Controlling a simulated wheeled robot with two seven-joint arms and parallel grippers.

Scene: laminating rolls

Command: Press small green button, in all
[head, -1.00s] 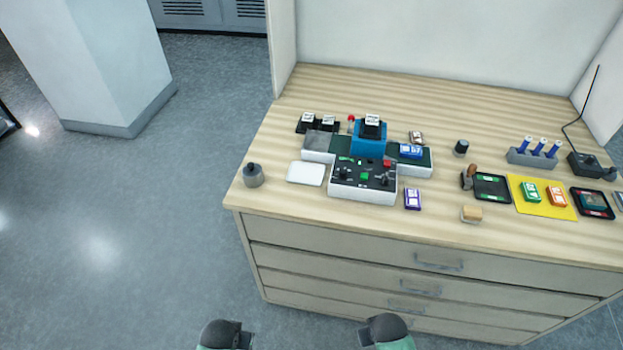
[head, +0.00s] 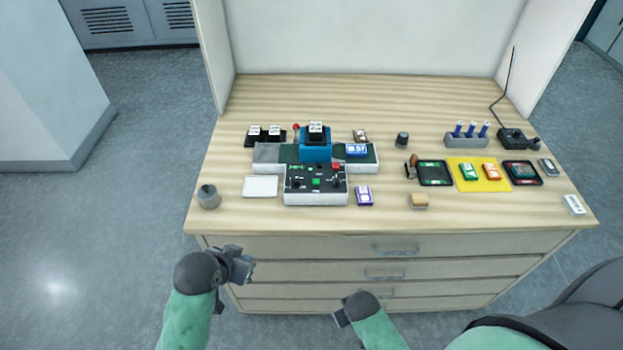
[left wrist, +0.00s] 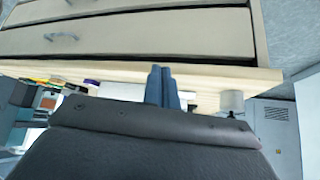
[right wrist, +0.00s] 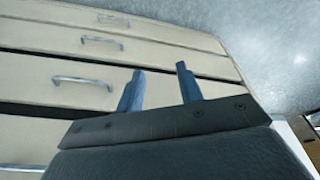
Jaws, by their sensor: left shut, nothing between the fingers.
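A control box (head: 315,197) with a dark panel stands at the front of the white machine on the table. Its panel carries a green square button (head: 316,182), a red part (head: 337,166) at the top right, and tiny green marks near its top edge, too small to make out. Nothing covers the green square. My left gripper (head: 246,265) is shut and empty, in front of the table's front edge and left of the box. Its closed fingers also show in the left wrist view (left wrist: 162,86). My right gripper (head: 339,318) is low before the drawers; its fingers stand apart in the right wrist view (right wrist: 160,88).
A white pad (head: 260,187) and a grey knobbed pot (head: 208,198) lie left of the box. A purple-and-white block (head: 364,196) sits to its right. A blue press (head: 316,146) rises behind. The drawer front (head: 330,247) stands below the table edge.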

